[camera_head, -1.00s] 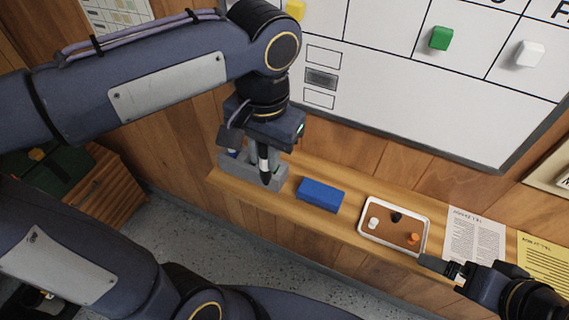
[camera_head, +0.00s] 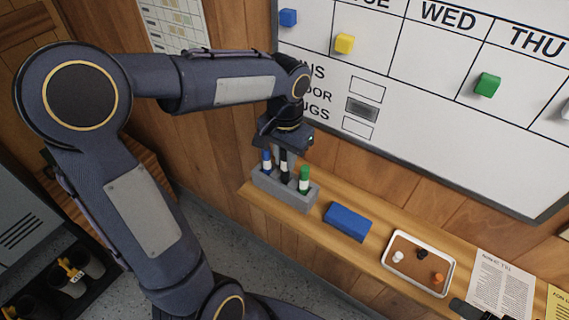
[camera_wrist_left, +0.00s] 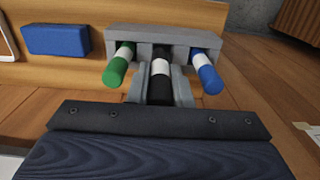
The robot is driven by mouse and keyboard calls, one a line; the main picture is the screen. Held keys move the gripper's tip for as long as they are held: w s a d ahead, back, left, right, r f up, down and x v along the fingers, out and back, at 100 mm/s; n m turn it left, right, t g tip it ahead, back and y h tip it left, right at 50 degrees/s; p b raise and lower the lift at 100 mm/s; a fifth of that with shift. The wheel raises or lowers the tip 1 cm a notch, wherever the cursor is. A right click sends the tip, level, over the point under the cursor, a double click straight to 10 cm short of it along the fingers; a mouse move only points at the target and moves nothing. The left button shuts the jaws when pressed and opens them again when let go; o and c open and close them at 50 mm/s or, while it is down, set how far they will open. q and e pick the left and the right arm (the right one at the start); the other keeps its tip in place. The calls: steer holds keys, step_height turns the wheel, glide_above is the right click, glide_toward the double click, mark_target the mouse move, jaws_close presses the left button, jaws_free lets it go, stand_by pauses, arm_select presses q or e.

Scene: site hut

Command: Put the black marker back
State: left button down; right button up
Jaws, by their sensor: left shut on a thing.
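The black marker (camera_head: 284,166) stands upright at the middle slot of the grey marker holder (camera_head: 284,194), between a blue marker (camera_head: 266,160) and a green marker (camera_head: 304,180). My left gripper (camera_head: 287,152) is shut on it from above. In the left wrist view, the left gripper's fingers (camera_wrist_left: 160,92) sit on both sides of the black marker (camera_wrist_left: 160,68), lined up with the holder's middle (camera_wrist_left: 162,36). The marker's lower end is hidden by the holder.
The holder stands on a wooden shelf (camera_head: 366,257) below a whiteboard (camera_head: 430,130). A blue block (camera_head: 346,221) and a white-rimmed tray (camera_head: 388,262) with small pieces lie to its right, then a printed sheet (camera_head: 503,285).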

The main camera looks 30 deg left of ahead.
mark_target(284, 167)
arm_select(q)
steer(key=shift+w+a+f, duration=0.15)
steer(key=shift+f, duration=0.85)
steer(key=shift+w+a+f, duration=0.1)
steer(key=shift+f, duration=0.85)
steer(key=shift+f, duration=0.2)
steer(key=c, duration=1.3)
jaws_free()
steer(key=shift+r, duration=0.1)
step_height(284, 167, up, 12)
steer(key=s+d+f+n+t+h, duration=0.1)
steer(key=s+d+f+t+h, duration=0.1)
steer(key=s, duration=0.6)
steer(key=s+d+f+n+t+h, duration=0.1)
steer(key=s+d+f+t, duration=0.1)
steer(key=s, duration=0.6)
steer(key=shift+s+f+n+t+h, duration=0.3)
steer(key=shift+s+f+t+h, duration=0.1)
steer(key=shift+f+t, duration=0.45)
